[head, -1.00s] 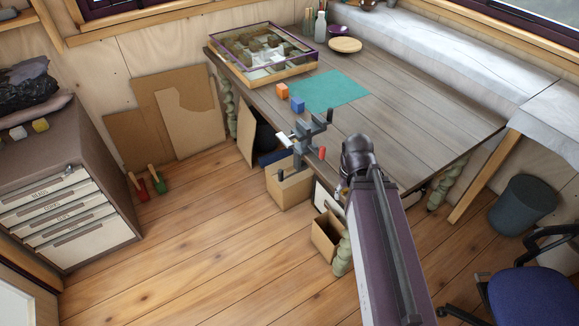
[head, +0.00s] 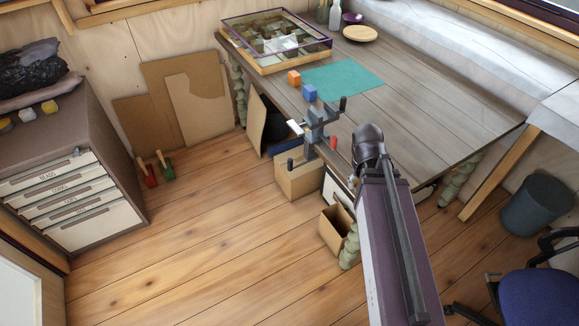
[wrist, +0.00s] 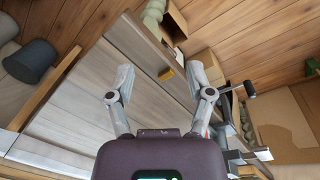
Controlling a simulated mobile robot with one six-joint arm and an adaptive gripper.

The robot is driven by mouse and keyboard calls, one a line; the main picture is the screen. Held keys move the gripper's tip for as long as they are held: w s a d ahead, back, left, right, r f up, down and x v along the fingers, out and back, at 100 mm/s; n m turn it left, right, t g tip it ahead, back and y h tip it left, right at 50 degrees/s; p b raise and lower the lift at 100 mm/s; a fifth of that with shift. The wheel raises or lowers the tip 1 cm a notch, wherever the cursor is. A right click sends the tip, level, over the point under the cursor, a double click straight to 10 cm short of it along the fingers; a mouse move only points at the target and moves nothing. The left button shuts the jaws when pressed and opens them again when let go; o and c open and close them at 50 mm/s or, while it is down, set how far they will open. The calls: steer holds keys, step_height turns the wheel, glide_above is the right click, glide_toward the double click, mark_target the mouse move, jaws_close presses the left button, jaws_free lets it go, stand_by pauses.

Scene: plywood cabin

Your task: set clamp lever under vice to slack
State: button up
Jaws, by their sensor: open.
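The grey vice (head: 316,130) is fixed to the near edge of the workbench in the head view. A red-tipped lever (head: 333,142) shows low on its right side, close to the bench edge. Whether it is tight or slack cannot be told. In the wrist view, part of the vice (wrist: 230,130) and a dark-knobbed handle (wrist: 249,89) show to the right of the fingers. My gripper (wrist: 162,85) is open and empty, its fingers apart over the bench top and edge. In the head view my arm hides the gripper.
The workbench (head: 430,110) holds a glazed case (head: 275,40), a teal mat (head: 343,78), and orange (head: 294,77) and blue (head: 309,93) cubes near the vice. Cardboard boxes (head: 300,180) stand below the vice. The floor (head: 210,250) in front is clear. A blue chair (head: 540,295) is at right.

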steer(key=w+a+f+m+t+h+b, duration=0.1)
steer(key=w+a+f+h+b, duration=0.15)
steer(key=f+b, duration=0.2)
steer(key=w+a+f+m+h+b, duration=0.1)
steer(key=w+f+h+b, duration=0.15)
steer(key=f+b, duration=0.2)
steer(key=m+t+h+b, duration=0.65)
steer(key=t+b, duration=0.55)
steer(key=b, duration=1.6)
glide_toward(290, 162)
steer(key=a, duration=0.1)
steer(key=s+a+f, duration=0.1)
steer(key=shift+s+a, duration=0.25)
steer(key=shift+a, duration=0.15)
steer(key=shift+x, duration=6.95)
steer(key=shift+s+d+f, duration=0.1)
steer(key=shift+f, duration=0.1)
steer(key=shift+c, duration=0.2)
jaws_close()
